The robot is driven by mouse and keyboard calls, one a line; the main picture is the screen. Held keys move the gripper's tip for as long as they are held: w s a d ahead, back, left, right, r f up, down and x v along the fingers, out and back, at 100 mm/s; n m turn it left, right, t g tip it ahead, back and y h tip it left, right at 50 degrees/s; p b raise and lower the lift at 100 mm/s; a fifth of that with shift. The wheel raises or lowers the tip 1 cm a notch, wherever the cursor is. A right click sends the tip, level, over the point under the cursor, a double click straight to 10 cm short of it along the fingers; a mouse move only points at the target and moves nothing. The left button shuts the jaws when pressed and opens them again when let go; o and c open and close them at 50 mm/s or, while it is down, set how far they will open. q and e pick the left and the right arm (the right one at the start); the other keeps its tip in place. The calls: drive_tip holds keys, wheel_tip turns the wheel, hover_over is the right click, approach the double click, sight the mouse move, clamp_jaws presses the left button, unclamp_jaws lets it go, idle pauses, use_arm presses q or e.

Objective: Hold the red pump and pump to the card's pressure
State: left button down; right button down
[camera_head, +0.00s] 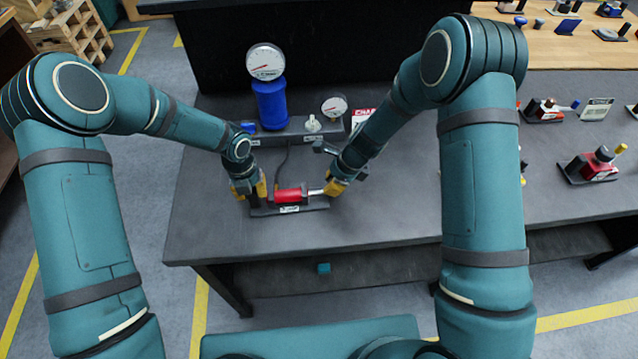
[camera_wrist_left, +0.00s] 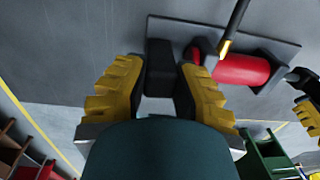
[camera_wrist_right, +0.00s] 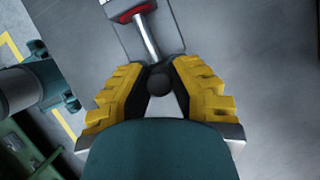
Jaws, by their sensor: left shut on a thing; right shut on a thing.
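The red pump (camera_head: 288,195) lies on a dark base plate near the table's front edge. It also shows in the left wrist view (camera_wrist_left: 242,70). My left gripper (camera_head: 250,189) is shut on a black block (camera_wrist_left: 160,68) at the pump's left end. My right gripper (camera_head: 336,187) is shut on the black knob (camera_wrist_right: 159,82) at the end of the pump's silver rod (camera_wrist_right: 147,38), which is partly extended. A red and white card (camera_head: 364,115) is partly hidden behind my right arm; its pressure is unreadable. A large gauge (camera_head: 265,62) tops a blue cylinder (camera_head: 270,104).
A smaller gauge (camera_head: 334,107) and a white knob (camera_head: 313,124) sit on a grey block (camera_head: 283,134) behind the pump. A dark hose runs from there towards the pump. Other devices (camera_head: 592,164) stand further right. The table's front left is clear.

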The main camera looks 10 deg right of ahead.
drive_tip(key=shift+d+f, duration=0.1)
drive_tip(key=shift+d, duration=0.7)
drive_tip(key=c, duration=0.8)
unclamp_jaws()
drive_tip(key=shift+c, duration=0.2)
drive_tip(key=v, duration=1.2)
